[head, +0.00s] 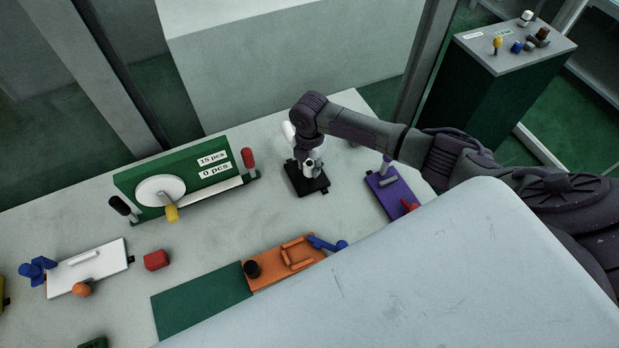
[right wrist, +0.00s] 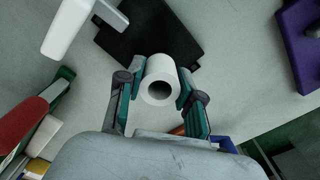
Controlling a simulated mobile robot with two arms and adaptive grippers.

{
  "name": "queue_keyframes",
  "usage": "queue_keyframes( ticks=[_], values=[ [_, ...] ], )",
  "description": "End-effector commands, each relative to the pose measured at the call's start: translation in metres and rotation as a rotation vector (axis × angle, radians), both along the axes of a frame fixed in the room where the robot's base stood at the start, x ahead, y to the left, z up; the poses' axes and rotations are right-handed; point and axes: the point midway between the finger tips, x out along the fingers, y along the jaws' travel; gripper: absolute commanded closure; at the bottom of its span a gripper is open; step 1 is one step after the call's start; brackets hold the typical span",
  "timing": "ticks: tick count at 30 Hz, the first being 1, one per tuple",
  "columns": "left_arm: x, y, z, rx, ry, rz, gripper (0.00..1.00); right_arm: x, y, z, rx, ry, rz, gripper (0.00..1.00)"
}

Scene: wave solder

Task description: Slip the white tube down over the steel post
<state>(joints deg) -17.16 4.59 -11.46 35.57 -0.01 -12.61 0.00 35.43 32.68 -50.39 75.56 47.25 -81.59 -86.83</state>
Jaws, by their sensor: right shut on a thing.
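The white tube (right wrist: 160,82) is held between the two teal fingertips of my right gripper (right wrist: 159,80) in the right wrist view, its round dark opening facing the camera. In the head view my right gripper (head: 311,170) points down above a black plate (head: 308,187). The black plate (right wrist: 122,40) also shows beyond the tube in the right wrist view. I cannot make out the steel post on the black plate; the gripper and tube may hide it. A white handle-like part (head: 289,132) rises behind the gripper. My left gripper is not in view.
Right of the black plate lies a purple plate (head: 392,191) with an upright pale peg and a red part. A green counter unit (head: 190,180) stands to the left. An orange tray (head: 285,262) lies in front. Bare table lies between them.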

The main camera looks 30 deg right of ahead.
Motion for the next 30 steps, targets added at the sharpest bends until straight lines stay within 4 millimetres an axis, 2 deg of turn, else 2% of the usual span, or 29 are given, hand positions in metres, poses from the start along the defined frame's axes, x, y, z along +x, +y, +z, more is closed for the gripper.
queue_keyframes(
  ticks=[30],
  values=[
    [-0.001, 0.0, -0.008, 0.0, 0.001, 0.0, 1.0, 0.0, 0.0, -0.012, 0.0, 0.0, 0.0, 1.0]
  ],
)
